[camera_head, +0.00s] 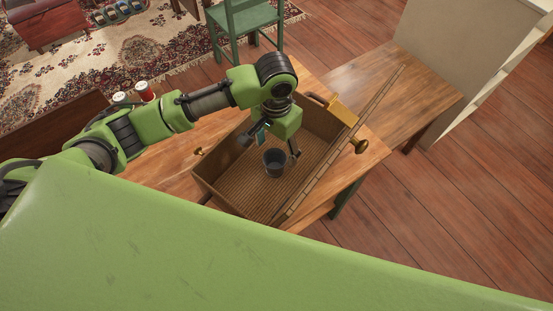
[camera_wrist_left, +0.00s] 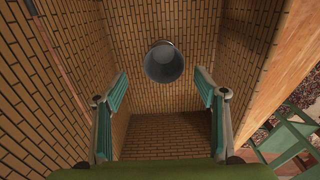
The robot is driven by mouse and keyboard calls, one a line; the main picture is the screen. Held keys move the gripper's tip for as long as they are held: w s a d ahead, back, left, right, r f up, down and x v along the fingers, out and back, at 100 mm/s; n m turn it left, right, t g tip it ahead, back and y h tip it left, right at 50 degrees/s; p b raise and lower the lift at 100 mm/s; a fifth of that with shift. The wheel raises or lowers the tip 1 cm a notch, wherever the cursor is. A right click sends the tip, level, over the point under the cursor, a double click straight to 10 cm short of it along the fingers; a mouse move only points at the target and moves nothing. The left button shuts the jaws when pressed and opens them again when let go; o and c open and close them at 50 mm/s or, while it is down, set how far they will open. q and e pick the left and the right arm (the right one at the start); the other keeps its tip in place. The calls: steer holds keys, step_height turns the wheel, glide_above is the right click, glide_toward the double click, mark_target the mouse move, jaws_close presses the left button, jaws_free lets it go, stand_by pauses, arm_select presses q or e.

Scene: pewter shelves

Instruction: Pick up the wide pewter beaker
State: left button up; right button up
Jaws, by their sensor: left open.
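The wide pewter beaker (camera_head: 274,163) stands upright inside a wooden box with woven-looking walls (camera_head: 222,174). In the left wrist view the beaker (camera_wrist_left: 164,62) shows its round open mouth, ahead of my fingers and between their lines. My left gripper (camera_head: 270,147) is open and empty, reaching down into the box just above and behind the beaker. In the wrist view its two teal-padded fingers (camera_wrist_left: 160,88) stand wide apart, and neither touches the beaker. My right gripper is not in view.
The box stands on a wooden table (camera_head: 432,92). Its walls rise close around my left gripper. Two small cans (camera_head: 143,91) stand near my left arm. A green chair (camera_head: 246,22) is behind.

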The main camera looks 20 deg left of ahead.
mark_target(275, 158)
arm_select(q)
step_height(275, 158, down, 4)
steer(key=shift+r, duration=0.1)
steer(key=shift+w+f, duration=0.1)
steer(key=shift+f, duration=0.15)
steer(key=f, duration=0.2)
steer(key=f+p, duration=0.1)
steer(key=f, duration=0.1)
steer(key=shift+a+f, duration=0.1)
steer(key=shift+a, duration=0.2)
steer(key=shift+w+f, duration=0.1)
steer(key=shift+f, duration=0.3)
steer(key=shift+c, duration=0.3)
steer(key=c, duration=1.3)
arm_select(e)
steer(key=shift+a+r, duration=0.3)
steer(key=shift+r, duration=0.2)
